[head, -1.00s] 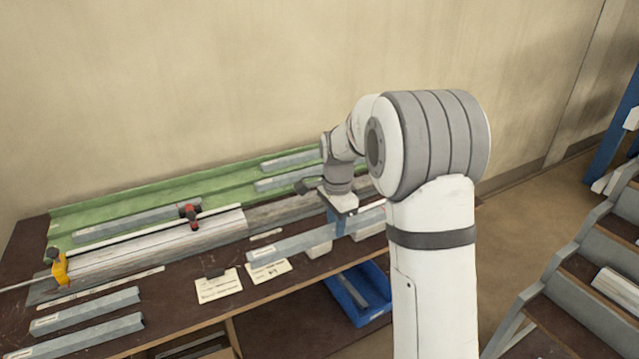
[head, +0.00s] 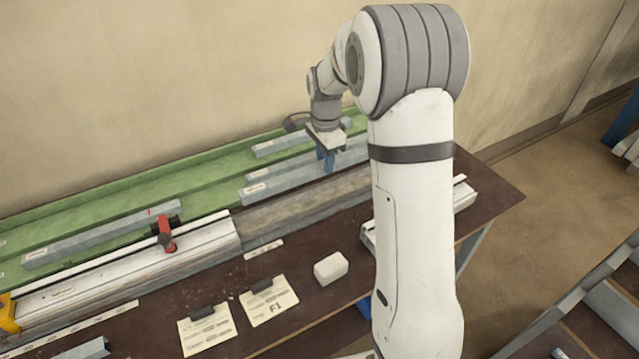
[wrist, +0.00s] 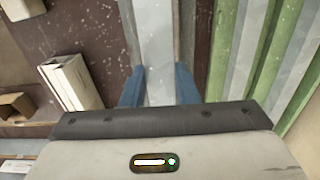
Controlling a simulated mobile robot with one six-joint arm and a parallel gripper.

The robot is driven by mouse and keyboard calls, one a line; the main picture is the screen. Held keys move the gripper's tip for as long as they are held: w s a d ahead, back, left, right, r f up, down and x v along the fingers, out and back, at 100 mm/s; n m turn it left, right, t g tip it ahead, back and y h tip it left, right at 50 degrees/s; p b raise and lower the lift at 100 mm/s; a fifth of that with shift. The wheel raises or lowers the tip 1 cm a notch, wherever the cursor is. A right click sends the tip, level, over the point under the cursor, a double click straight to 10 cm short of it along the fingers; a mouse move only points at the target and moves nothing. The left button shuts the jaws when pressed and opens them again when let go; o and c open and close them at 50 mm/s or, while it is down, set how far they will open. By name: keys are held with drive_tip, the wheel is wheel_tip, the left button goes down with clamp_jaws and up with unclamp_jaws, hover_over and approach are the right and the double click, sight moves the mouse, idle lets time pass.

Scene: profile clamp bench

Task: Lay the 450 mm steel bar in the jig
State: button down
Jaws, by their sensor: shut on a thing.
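My gripper (head: 326,162) has blue fingers shut on a long grey steel bar (head: 292,181), seen lengthwise between them in the wrist view (wrist: 158,45). The bar is roughly level and parallel to the jig (head: 200,250). In the head view it appears behind the jig's dark grey right section (head: 300,211), near the green rack (head: 120,205); its height is hard to tell. In the wrist view grey edges show under both sides of it. A red clamp (head: 166,235) stands on the jig, and a yellow stop (head: 8,312) is at its left.
Other grey bars (head: 100,232) lie in the green rack. Two paper cards (head: 268,300) and a white block (head: 330,268) lie on the brown bench (head: 495,195) in front of the jig. My arm hides part of the bench's right side.

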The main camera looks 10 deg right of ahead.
hover_over(324, 198)
drive_tip(key=f, duration=0.4)
drive_tip(key=shift+w+d+f, duration=0.2)
drive_tip(key=shift+w, duration=0.2)
drive_tip(key=shift+a+f+p, duration=0.1)
drive_tip(key=shift+f+p, duration=0.35)
drive_tip(key=shift+f, duration=1.75)
drive_tip(key=shift+s+f+b, duration=0.3)
drive_tip(key=shift+f+b, duration=0.25)
drive_tip(key=c, duration=1.2)
unclamp_jaws()
drive_tip(key=shift+s+f, duration=0.1)
drive_tip(key=shift+s, duration=0.05)
drive_tip(key=shift+c, duration=0.2)
drive_tip(key=shift+o, duration=0.6)
drive_tip(key=r, duration=1.3)
drive_tip(key=shift+w, duration=0.3)
drive_tip(key=s+r+n+t, duration=0.1)
drive_tip(key=s+r+n, duration=0.3)
drive_tip(key=s, duration=0.3)
drive_tip(key=s+r+n+t, duration=0.1)
drive_tip(key=s+r+n, duration=0.25)
drive_tip(key=s, duration=0.45)
drive_tip(key=s+n+t, duration=0.1)
drive_tip(key=s+n, duration=0.6)
drive_tip(key=s, duration=0.6)
drive_tip(key=shift+s+f, duration=0.25)
drive_tip(key=shift+f, duration=0.15)
